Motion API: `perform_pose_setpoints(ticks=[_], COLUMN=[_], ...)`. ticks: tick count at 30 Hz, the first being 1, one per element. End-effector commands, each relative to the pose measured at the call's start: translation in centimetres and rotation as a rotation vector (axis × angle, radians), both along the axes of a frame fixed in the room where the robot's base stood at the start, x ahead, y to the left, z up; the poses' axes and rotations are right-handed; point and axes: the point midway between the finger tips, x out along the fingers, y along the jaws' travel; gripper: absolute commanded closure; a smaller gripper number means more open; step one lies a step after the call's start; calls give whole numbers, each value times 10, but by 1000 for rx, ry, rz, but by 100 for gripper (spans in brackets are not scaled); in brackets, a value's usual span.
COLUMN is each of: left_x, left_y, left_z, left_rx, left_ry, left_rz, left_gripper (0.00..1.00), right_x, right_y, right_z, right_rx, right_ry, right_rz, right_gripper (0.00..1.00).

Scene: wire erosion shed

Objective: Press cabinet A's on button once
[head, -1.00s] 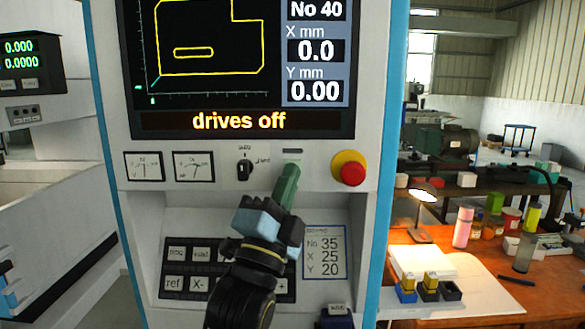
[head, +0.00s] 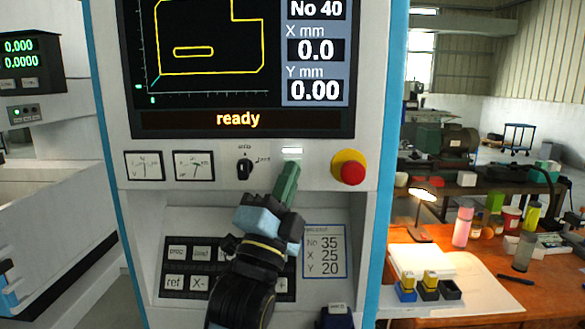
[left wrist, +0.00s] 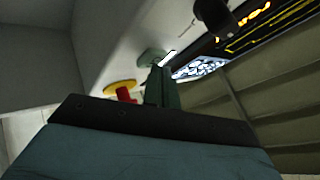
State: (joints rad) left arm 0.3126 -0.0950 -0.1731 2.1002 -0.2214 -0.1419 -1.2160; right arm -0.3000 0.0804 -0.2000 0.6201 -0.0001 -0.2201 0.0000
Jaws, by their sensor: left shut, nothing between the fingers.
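The cabinet's grey front panel (head: 215,215) fills the middle of the head view. Its screen (head: 238,119) reads "ready". A small label light (head: 292,150) glows white above my left gripper's tips. My left gripper (head: 287,172), with green fingers, is shut and empty, pointing up at the panel just below that light. It hides the spot behind it in the head view. In the left wrist view a round green button (left wrist: 150,57) shows right by the fingertips (left wrist: 160,70); I cannot tell whether they touch. My right gripper is not in view.
A red stop button (head: 353,174) on a yellow base (head: 341,158) sits close right of my fingertips. A black rotary switch (head: 244,168) and two gauges (head: 143,166) are to the left. A keypad (head: 187,267) lies below. An orange bench (head: 460,255) stands at right.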

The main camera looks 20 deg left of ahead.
Motion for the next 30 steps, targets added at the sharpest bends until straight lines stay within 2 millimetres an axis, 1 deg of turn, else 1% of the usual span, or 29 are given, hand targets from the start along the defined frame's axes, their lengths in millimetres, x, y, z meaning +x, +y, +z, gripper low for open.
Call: perform_pose_setpoints(ticks=[8,18,27,30], left_x=[-1,-15,-16,-21], left_y=[0,-4,-4,-6], left_z=[0,0,0,0], left_rx=[1,0,0,-1], left_ry=[0,1,0,0], left_rz=[1,1,0,-1], left_gripper=[100,100,100,100], right_x=[0,0,0,0], right_y=[0,0,0,0], right_z=[0,5,4,6], right_rx=[0,0,0,0], right_ry=[0,0,0,0], right_rz=[0,0,0,0], right_gripper=[100,100,100,100])
